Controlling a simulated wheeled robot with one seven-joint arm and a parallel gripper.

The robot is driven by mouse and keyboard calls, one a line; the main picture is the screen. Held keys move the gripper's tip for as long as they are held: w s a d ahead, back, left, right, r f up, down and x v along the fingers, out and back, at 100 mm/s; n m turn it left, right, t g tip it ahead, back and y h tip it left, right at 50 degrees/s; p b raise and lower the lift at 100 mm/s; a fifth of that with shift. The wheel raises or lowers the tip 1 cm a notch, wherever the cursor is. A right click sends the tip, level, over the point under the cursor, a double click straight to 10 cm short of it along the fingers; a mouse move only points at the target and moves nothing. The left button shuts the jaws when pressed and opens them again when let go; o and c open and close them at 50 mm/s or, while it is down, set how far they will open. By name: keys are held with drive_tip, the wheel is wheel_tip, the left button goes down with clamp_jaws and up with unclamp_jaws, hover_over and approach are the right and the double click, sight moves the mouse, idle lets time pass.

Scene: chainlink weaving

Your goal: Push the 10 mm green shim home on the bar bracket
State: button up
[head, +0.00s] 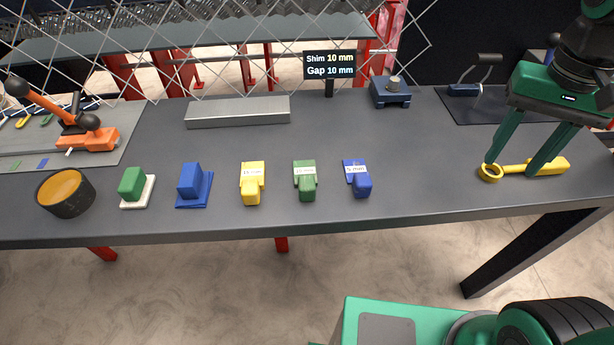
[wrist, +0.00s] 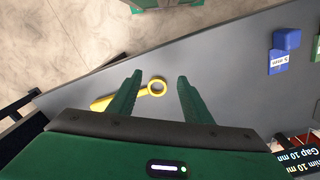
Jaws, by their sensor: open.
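A green shim (head: 305,180) with a white label stands in the front middle of the bench, between a yellow shim (head: 252,183) and a blue shim (head: 358,179) marked 5 mm. The green one's label is too small to read surely. A long grey metal bar (head: 238,112) lies behind them; I cannot tell which part is the bar bracket. My gripper (head: 511,166) is open at the right end, its fingers above a yellow ring-ended tool (head: 540,167). In the wrist view the tool (wrist: 153,88) lies below the open fingers (wrist: 160,76), with nothing held.
A small sign (head: 330,65) reads Shim 10 mm, Gap 10 mm. A dark blue block with a knob (head: 390,93) stands beside it. A green block on a white base (head: 133,186), a blue block (head: 192,185), a round tub (head: 65,193) and an orange clamp (head: 88,138) are left. Mid-right bench is clear.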

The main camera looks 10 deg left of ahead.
drive_tip(key=w+a+r+n, duration=0.2)
drive_tip(key=a, duration=0.9)
wheel_tip(320, 180, up, 3)
drive_tip(key=n, duration=0.4)
hover_over(307, 180)
drive_tip(key=f, duration=0.4)
drive_tip(key=shift+s+a+f, duration=0.15)
drive_tip(key=shift+a+f, duration=0.1)
drive_tip(key=shift+f, duration=0.1)
drive_tip(key=shift+d+f, duration=0.15)
drive_tip(key=shift+f, duration=1.4)
drive_tip(key=shift+d+f, duration=0.1)
drive_tip(key=shift+f, duration=1.45)
drive_tip(key=c, duration=1.1)
